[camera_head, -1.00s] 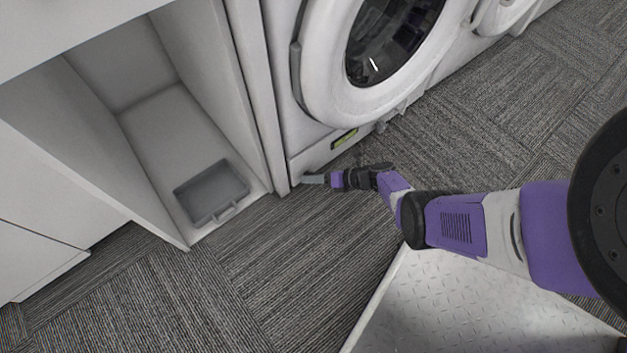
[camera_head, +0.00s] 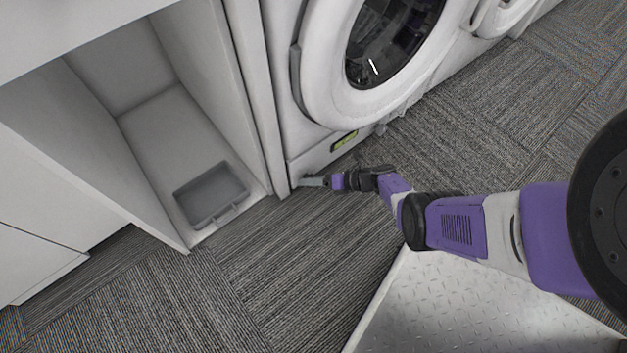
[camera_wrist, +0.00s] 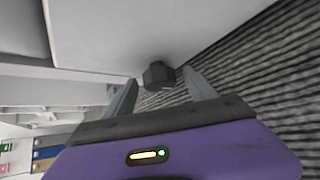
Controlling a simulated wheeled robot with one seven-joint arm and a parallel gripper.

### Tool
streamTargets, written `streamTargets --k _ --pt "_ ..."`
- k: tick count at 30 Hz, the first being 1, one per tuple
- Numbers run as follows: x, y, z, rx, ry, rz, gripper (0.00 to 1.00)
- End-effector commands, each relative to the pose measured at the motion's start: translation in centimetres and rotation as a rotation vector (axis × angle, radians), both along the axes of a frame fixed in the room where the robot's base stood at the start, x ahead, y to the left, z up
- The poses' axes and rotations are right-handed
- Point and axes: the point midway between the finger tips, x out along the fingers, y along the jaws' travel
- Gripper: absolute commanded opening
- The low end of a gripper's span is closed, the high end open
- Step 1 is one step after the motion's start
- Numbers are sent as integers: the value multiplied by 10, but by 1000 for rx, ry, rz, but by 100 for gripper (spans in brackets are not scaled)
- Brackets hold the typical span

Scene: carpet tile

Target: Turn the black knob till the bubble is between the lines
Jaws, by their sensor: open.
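The black knob (camera_wrist: 158,75) shows in the wrist view under the bottom edge of the white washing machine, close above the carpet. My gripper (camera_wrist: 165,88) is open, with one finger on each side of the knob; whether either finger touches it cannot be told. In the head view my gripper (camera_head: 303,182) is low at the machine's front left corner, and the knob is not visible there. The yellow-green bubble level (camera_head: 344,140) is on the machine's lower front panel. It is too small to tell where its bubble stands.
The white washing machine (camera_head: 310,100) with a round door stands at the top. To its left is an open white cabinet (camera_head: 165,130) with a grey tray (camera_head: 212,193) inside. Carpet (camera_head: 290,260) is clear in front. A metal tread plate (camera_head: 450,300) lies at lower right.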

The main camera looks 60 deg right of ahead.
Motion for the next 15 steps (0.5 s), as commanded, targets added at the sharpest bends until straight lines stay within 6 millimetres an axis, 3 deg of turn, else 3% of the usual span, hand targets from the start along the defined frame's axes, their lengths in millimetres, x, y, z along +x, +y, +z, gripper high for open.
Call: streamTargets --k 15 --pt "-57 -20 38 0 0 -2 65"
